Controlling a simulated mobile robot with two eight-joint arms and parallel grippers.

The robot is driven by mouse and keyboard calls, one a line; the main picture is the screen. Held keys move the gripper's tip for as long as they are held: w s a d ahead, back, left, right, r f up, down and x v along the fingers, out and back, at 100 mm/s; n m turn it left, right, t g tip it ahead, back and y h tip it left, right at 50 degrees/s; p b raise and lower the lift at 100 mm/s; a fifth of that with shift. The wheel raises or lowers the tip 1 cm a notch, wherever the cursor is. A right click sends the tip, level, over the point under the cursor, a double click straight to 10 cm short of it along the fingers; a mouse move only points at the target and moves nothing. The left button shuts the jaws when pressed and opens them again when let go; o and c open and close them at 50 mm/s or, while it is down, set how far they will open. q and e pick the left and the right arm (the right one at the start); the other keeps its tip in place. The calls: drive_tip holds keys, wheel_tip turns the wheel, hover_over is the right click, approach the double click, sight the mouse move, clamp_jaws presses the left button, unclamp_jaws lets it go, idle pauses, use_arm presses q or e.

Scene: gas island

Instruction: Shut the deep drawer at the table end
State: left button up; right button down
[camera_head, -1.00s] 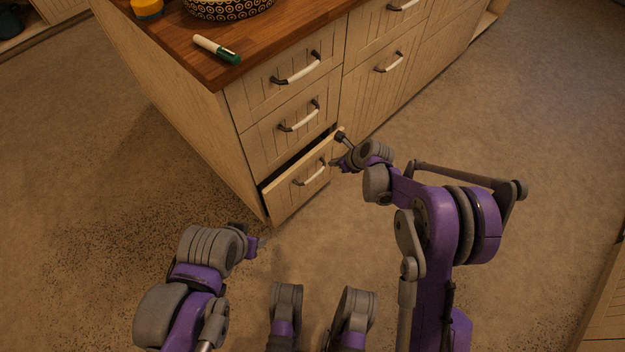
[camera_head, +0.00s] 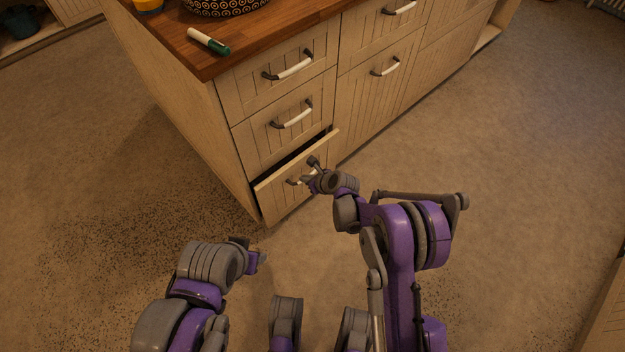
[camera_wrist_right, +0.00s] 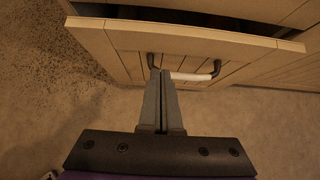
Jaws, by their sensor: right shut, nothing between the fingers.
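The deep drawer (camera_head: 280,205) is the bottom one at the near end of the wooden island. It stands partly open, with a dark gap above its front panel. In the right wrist view its front panel (camera_wrist_right: 120,50) and its white handle with dark ends (camera_wrist_right: 190,76) lie just past my fingers. My right gripper (camera_head: 308,180) is at the drawer front by the handle; in the wrist view its fingers (camera_wrist_right: 160,78) are together and empty, overlapping the handle's left part. I cannot tell if they touch. My left gripper (camera_head: 262,257) is low, apart from the drawer; its fingers are too small to read.
Above the drawer are two shut drawers with handles (camera_head: 292,117). A green-and-white marker (camera_head: 208,41) and a patterned bowl (camera_head: 225,5) sit on the wooden worktop (camera_head: 270,35). The floor (camera_head: 480,180) to the right is clear.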

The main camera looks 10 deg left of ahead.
drive_tip(key=a, duration=0.1)
drive_tip(key=w+a+f, duration=0.1)
drive_tip(key=w+a+b, duration=0.1)
drive_tip(key=shift+w+a+f, duration=0.1)
drive_tip(key=shift+w+f, duration=0.15)
drive_tip(key=shift+f, duration=0.05)
drive_tip(key=shift+w+a+r, duration=0.1)
drive_tip(key=shift+w+a, duration=0.35)
drive_tip(key=shift+a, duration=0.1)
